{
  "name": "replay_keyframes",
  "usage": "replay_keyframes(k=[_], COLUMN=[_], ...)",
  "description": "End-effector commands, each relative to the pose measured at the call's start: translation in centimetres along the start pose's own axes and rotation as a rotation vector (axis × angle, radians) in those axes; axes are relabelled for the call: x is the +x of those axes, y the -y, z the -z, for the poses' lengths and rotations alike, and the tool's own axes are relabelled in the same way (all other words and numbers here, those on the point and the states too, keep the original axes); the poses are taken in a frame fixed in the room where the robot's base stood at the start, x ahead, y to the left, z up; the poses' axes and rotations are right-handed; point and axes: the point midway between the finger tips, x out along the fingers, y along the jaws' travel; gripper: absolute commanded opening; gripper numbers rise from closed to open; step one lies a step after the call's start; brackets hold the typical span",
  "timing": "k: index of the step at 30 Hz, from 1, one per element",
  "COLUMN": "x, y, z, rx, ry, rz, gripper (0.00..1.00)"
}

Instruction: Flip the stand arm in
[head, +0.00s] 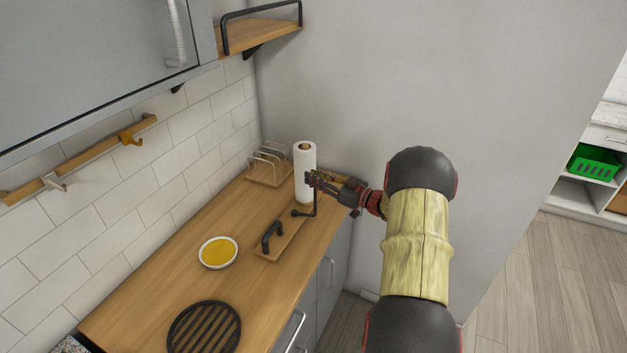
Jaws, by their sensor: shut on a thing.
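A paper towel stand holds an upright white roll (304,160) near the far end of the wooden counter. The black stand arm (315,205) shows as a thin upright rod in front of the roll, with a short bend at its foot ending in a dark knob. My gripper (313,179) comes in from the right and is shut on the upper part of the stand arm, close beside the roll's right side. The fingers hide the part they hold, and the stand's base is partly hidden.
A board with a black handle (272,236), a bowl with yellow contents (218,252) and a round black grate (204,329) lie nearer on the counter (150,290). A grey wall (420,90) rises behind my arm.

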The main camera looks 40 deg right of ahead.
Motion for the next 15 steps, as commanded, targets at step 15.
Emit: replay_keyframes(k=[15], x=[1.2], y=[-1.9], z=[0.0], rx=[-0.001], ry=[-0.001], rz=[0.278], gripper=[0.0])
